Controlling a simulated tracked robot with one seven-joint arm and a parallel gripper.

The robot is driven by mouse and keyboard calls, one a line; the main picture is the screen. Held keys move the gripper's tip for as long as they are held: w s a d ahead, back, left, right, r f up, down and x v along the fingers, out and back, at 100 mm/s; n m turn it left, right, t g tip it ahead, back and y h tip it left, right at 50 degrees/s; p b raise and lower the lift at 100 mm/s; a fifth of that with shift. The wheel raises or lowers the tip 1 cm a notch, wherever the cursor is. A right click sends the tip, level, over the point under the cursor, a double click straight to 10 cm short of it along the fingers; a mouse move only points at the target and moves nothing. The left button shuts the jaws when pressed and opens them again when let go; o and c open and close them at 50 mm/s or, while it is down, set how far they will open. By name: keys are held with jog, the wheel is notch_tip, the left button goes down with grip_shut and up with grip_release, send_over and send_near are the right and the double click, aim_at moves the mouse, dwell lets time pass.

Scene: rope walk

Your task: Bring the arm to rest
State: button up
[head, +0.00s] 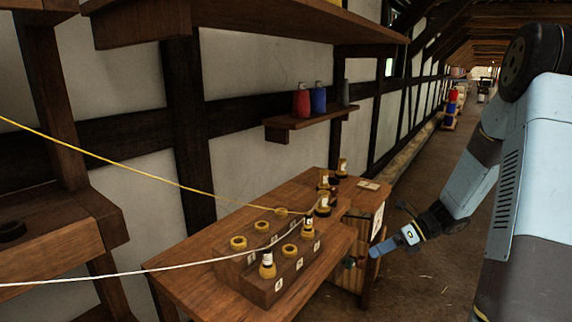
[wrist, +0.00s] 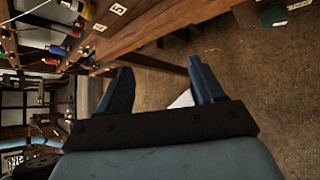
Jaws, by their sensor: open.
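My gripper (head: 378,247) is beside the right edge of the wooden bench (head: 190,270) in the head view, out over the aisle side. My arm reaches down to it from the right. In the wrist view my gripper (wrist: 158,82) shows two blue fingers spread apart with nothing between them. The bench's wooden edge crosses beyond the fingertips in that view. A small pale patch between the fingers is too unclear to name.
A rack (head: 262,290) with brass-coloured rings and bobbins stands on the bench. A yellow rope (head: 130,174) and a white rope (head: 120,274) stretch in from the left.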

jog(key=s+a+r+n+t+h, duration=0.1)
jog(key=s+r+n+h, duration=0.4)
jog(key=s+r+n, duration=0.6)
jog(key=s+a+r+n+t+h, duration=0.1)
jog(key=s+r+n+t+h, duration=0.3)
jog(key=s+r+n, duration=0.7)
jog(key=shift+s+a+r+n+h, duration=0.4)
jog(key=shift+r+n+h, duration=0.75)
jog(key=shift+n, duration=1.35)
jog(key=shift+f, duration=0.1)
